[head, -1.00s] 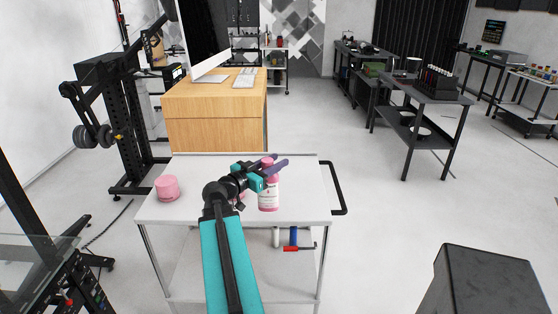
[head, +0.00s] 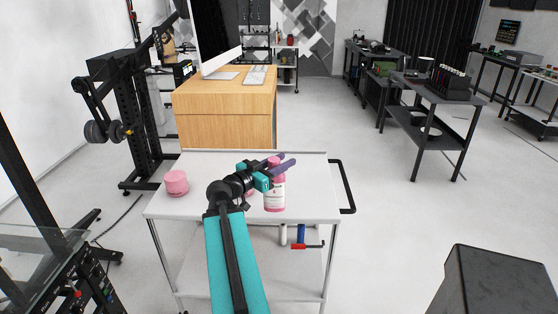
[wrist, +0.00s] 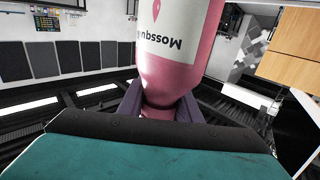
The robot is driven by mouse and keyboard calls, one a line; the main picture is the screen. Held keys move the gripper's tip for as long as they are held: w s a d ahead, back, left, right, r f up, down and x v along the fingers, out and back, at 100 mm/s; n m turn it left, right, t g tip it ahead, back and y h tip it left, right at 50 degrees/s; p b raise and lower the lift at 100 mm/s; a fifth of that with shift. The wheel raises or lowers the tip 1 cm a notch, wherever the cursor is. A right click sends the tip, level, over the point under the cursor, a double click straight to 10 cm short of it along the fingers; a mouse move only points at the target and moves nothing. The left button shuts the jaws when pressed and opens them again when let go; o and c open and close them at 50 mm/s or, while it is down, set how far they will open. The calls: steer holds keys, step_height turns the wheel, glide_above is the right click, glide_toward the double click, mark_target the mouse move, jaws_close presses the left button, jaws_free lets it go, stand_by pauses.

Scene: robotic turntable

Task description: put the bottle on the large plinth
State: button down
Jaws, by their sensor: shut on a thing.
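A pink bottle (head: 275,197) with a white label is upright at the cart's right half. My gripper (head: 281,164) is shut on its neck, the purple fingers on either side. In the wrist view the bottle (wrist: 178,55) fills the upper middle, label upside down, and its neck is between the fingers (wrist: 165,107). I cannot tell whether its base touches the cart top. A dark block with a flat, empty top (head: 502,268) stands on the floor at the lower right; it may be the large plinth.
The white cart (head: 305,172) has a black handle (head: 348,187) at its right. A pink jar (head: 176,184) sits on its left side, and another pink thing is partly hidden by my gripper. A wooden desk (head: 225,125) stands behind. Floor between cart and block is clear.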

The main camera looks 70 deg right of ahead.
steer(key=shift+w, duration=0.1)
steer(key=w+a+f+n+t, duration=0.2)
steer(key=w+a+t, duration=0.1)
steer(key=w+a, duration=0.6)
steer(key=w+a+f+n+t+h, duration=0.1)
steer(key=w+a+f+n+t, duration=0.15)
steer(key=w+a, duration=0.7)
steer(key=w+a+f+n+t, duration=0.2)
steer(key=w+a+f+t, duration=0.15)
steer(key=w+a, duration=0.55)
steer(key=w+a+f+n+t+y, duration=0.1)
steer(key=w+a+f+n+t, duration=0.1)
steer(key=a, duration=1)
steer(key=w+a+f+n+t+y, duration=0.1)
steer(key=w+a+t, duration=0.3)
steer(key=a, duration=0.8)
steer(key=w+a+f+n+t+y, duration=0.1)
steer(key=w+a, duration=0.4)
steer(key=a, duration=0.6)
steer(key=shift+a+f+n+t, duration=0.4)
steer(key=shift+f+n+t, duration=0.45)
steer(key=shift+t, duration=0.15)
